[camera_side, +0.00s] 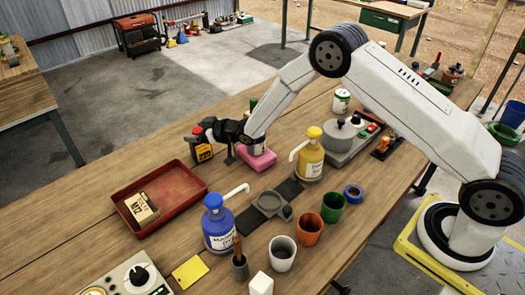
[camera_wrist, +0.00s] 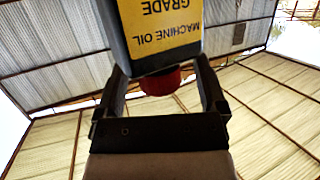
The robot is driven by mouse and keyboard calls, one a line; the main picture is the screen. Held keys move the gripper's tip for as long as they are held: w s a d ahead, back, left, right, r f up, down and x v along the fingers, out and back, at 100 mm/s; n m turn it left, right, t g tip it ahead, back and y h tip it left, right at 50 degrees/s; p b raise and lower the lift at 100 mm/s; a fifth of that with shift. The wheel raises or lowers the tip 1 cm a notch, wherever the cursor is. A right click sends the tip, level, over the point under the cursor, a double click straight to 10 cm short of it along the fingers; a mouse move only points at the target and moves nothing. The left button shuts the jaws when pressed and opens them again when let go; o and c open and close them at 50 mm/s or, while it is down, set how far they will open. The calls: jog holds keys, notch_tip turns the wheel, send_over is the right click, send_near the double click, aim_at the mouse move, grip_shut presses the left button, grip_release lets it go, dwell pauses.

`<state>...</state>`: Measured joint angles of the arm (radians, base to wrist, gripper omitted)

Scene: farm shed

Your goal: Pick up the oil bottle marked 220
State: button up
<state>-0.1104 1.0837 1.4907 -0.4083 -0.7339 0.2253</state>
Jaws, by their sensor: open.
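The oil bottle (camera_side: 204,153) is dark with a yellow label. It stands near the far side of the table in the side view, and its marking there looks like 220 but is small. In the wrist view the bottle (camera_wrist: 168,25) appears upside down, with "MACHINE OIL GRADE" on its label and a red cap (camera_wrist: 160,81). The number is out of that frame. My gripper (camera_side: 212,128) is at the bottle's top. Its open fingers (camera_wrist: 160,72) stand on either side of the red cap and the bottle's end, and contact is not clear.
A yellow pump bottle (camera_side: 311,157) and a blue one (camera_side: 217,228) stand nearer. Bare wood lies left of the bottle.

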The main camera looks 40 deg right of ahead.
grip_shut()
dwell(1.4)
